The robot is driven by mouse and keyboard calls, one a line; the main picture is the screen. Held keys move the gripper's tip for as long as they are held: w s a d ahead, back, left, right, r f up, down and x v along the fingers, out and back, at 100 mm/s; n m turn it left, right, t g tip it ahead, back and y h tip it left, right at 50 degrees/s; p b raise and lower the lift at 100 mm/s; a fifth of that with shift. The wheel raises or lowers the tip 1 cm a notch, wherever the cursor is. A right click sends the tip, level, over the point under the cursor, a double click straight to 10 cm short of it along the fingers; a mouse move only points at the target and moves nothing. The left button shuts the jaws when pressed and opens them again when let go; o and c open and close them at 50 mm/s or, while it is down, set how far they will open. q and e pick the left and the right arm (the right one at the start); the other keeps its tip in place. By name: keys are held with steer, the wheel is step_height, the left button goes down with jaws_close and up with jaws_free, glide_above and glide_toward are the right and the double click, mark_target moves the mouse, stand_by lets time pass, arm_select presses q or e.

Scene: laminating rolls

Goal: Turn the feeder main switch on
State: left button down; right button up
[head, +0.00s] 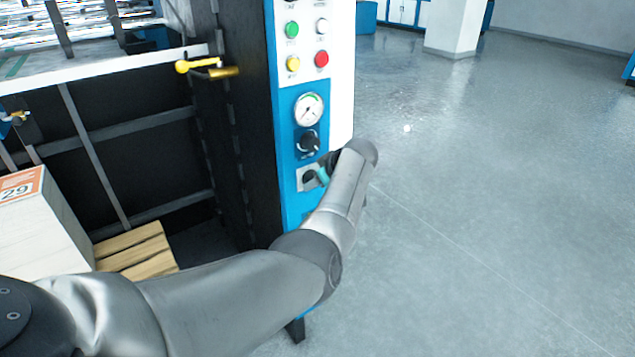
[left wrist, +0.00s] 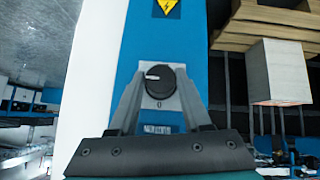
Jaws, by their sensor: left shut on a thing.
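The feeder main switch is a black rotary knob (left wrist: 161,80) on a grey plate, set in the blue face of the control column. A white mark on the knob points left in the left wrist view, and a "0" is printed below the knob there. The switch plate (head: 301,184) shows partly in the head view behind my gripper. My left gripper (left wrist: 160,86) is shut on the knob, one finger on each side. In the head view my left gripper (head: 322,172) is mostly hidden by my arm. My right gripper is not in view.
Above the switch, the column (head: 287,140) carries another black knob (head: 307,142), a gauge (head: 309,110) and several coloured buttons. A yellow warning sticker (left wrist: 167,8) is near the switch. A white stack (head: 40,235) and wooden pallet (head: 135,250) stand left. The floor at right is clear.

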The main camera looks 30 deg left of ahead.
arm_select(q)
steer(key=c, duration=0.7)
jaws_free()
steer(key=o, duration=0.3)
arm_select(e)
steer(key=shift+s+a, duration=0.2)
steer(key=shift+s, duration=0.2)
arm_select(q)
steer(key=shift+o, duration=0.2)
steer(key=shift+r, duration=0.1)
steer(key=p+v, duration=0.4)
steer(key=v, duration=1.1)
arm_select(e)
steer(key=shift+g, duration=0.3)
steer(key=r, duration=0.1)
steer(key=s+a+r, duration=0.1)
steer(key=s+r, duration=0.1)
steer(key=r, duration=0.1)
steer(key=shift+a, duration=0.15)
arm_select(q)
steer(key=shift+s+d, duration=0.1)
steer(key=shift+s, duration=0.05)
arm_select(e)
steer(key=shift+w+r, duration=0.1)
